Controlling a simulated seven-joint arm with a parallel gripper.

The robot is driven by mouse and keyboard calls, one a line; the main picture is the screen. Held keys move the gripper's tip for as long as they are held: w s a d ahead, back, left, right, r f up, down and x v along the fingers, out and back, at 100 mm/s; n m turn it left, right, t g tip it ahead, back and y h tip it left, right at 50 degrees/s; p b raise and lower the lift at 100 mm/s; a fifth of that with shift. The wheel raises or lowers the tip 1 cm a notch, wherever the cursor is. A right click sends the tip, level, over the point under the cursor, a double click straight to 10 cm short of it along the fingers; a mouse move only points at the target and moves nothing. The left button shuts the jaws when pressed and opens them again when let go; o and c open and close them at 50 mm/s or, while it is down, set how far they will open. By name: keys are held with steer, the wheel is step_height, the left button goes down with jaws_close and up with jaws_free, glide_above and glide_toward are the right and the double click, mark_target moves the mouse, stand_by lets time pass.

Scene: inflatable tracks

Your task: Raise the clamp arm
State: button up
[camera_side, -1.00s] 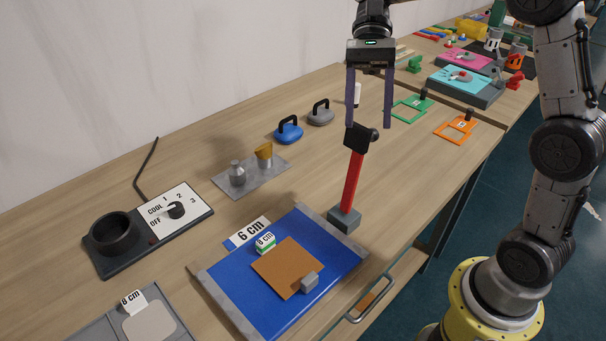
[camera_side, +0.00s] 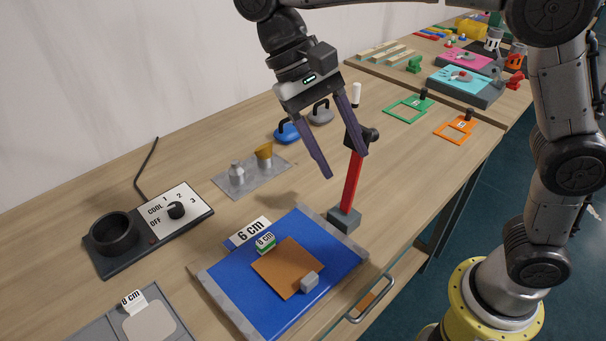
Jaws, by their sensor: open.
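The clamp arm (camera_side: 352,182) looks like a red bar with a black head (camera_side: 368,138). It stands nearly upright, leaning slightly right, on a grey base block (camera_side: 344,219) at the edge of the blue board (camera_side: 277,270). My gripper (camera_side: 345,166) is open and tilted, with two long purple fingers pointing down and right. Its right finger overlaps the black head in the view and hides part of it. Its left finger is left of the red bar, apart from it. I cannot tell whether the right finger touches the head. Nothing is between the fingers.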

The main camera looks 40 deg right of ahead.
steer(key=s+a+r+n+t+h, duration=0.1)
steer(key=a+n+t+h, duration=0.1)
steer(key=a, duration=0.3)
steer(key=s+a+r+n+t+h, duration=0.2)
steer(key=a+n+t, duration=0.2)
steer(key=a, duration=0.1)
steer(key=shift+s+a+r, duration=0.2)
steer(key=shift+s+a, duration=0.05)
steer(key=shift+s, duration=0.05)
